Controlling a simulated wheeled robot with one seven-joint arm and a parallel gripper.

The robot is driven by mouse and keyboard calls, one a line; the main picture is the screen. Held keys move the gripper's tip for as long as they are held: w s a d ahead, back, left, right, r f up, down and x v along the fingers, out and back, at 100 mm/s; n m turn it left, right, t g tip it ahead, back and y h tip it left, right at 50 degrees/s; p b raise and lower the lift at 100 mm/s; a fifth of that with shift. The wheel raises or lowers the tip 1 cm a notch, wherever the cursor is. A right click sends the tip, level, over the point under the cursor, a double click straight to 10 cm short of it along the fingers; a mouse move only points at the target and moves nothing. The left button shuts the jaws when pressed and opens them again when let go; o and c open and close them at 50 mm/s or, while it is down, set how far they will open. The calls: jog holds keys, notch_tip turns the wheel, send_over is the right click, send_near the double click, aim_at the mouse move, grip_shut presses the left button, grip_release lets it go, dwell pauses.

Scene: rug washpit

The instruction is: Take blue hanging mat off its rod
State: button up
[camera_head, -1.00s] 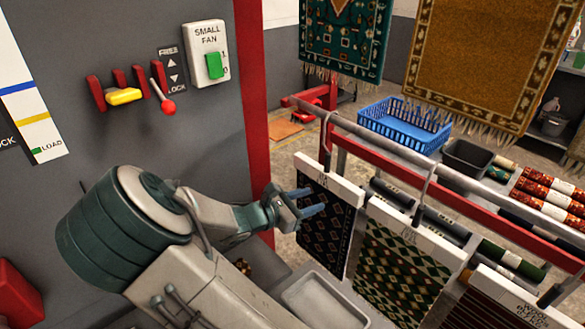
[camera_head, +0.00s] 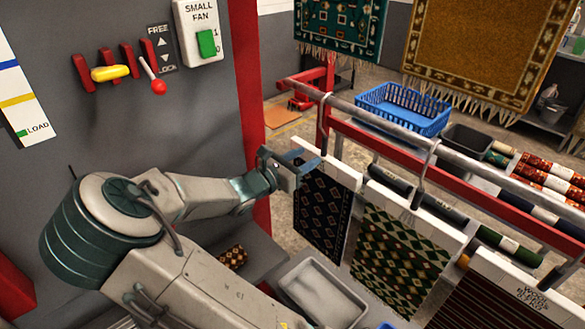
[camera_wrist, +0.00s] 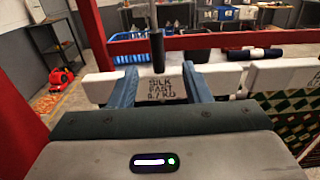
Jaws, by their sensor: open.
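The dark blue mat with small diamonds (camera_head: 322,215) hangs leftmost from the grey metal rod (camera_head: 375,122). A white header bar (camera_head: 340,172) runs along its top. A dark upright hook end (camera_wrist: 157,52) stands above the bar, between the fingers. My gripper (camera_head: 303,160) is open at the bar's left end, pointing at it; it also shows in the wrist view (camera_wrist: 161,85). I cannot tell whether the fingers touch the bar.
A green diamond mat (camera_head: 400,260) and a striped mat (camera_head: 490,300) hang to the right. A red rail (camera_head: 450,185) runs behind the rod. A grey tray (camera_head: 322,290) lies below. A blue basket (camera_head: 403,108) stands behind. A grey panel with levers (camera_head: 120,130) is at left.

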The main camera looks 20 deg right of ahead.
aim_at(323, 146)
jog(key=shift+b+x, duration=0.95)
jog(key=shift+x, duration=0.8)
jog(key=shift+b+x, duration=0.45)
jog(key=shift+x, duration=1.9)
jog(key=shift+c, duration=0.3)
grip_shut()
jog(key=shift+r, duration=0.1)
